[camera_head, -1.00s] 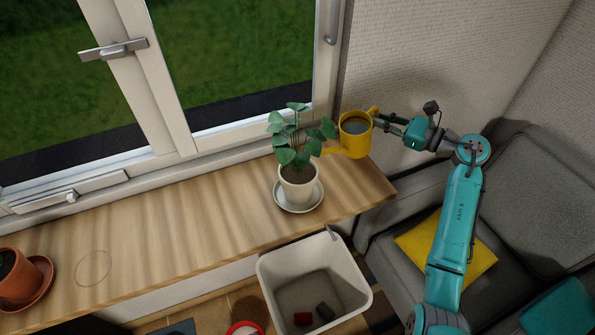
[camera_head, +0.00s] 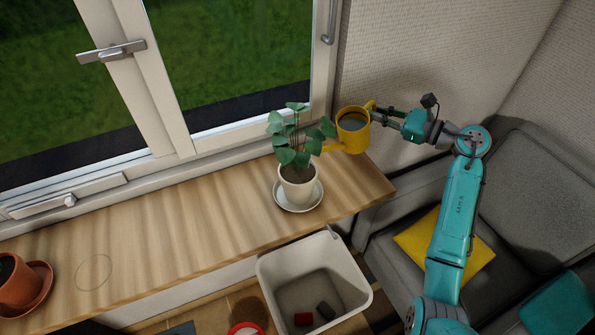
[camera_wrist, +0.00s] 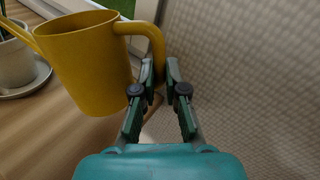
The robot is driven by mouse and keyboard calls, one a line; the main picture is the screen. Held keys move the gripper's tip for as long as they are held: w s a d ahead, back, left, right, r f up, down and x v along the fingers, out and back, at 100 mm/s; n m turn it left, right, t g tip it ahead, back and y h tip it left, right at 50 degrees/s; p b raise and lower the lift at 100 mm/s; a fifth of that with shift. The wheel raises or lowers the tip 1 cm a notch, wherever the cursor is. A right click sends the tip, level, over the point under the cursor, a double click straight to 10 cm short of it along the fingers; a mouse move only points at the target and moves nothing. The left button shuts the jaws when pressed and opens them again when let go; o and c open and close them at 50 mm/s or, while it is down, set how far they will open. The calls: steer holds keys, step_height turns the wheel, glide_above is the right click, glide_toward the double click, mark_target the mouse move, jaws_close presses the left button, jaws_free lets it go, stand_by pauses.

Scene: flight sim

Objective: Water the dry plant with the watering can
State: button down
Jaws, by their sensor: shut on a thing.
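The yellow watering can (camera_head: 352,136) is held in the air over the right end of the wooden sill, dark water visible in its open top. My gripper (camera_head: 380,115) is shut on its handle; the wrist view shows the fingers (camera_wrist: 159,88) around the handle of the can (camera_wrist: 92,65). The can's spout points left, toward the potted plant (camera_head: 297,180), its tip partly hidden at the leaves. The plant has green leaves and a white pot on a white saucer (camera_head: 318,203). At far left a terracotta pot (camera_head: 18,283) is cut off by the frame.
A window (camera_head: 190,100) stands behind the wooden sill (camera_head: 180,225). A white bin (camera_head: 360,300) with dark and red items is below the sill's front edge. A grey sofa (camera_head: 535,195) with a yellow cushion (camera_head: 415,245) is at right. The sill's middle is clear.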

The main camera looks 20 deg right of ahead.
steer(key=shift+r, duration=0.4)
steer(key=shift+s+a+r+n, duration=0.15)
steer(key=shift+a+r+n, duration=0.15)
steer(key=shift+r, duration=0.2)
stand_by(0.7)
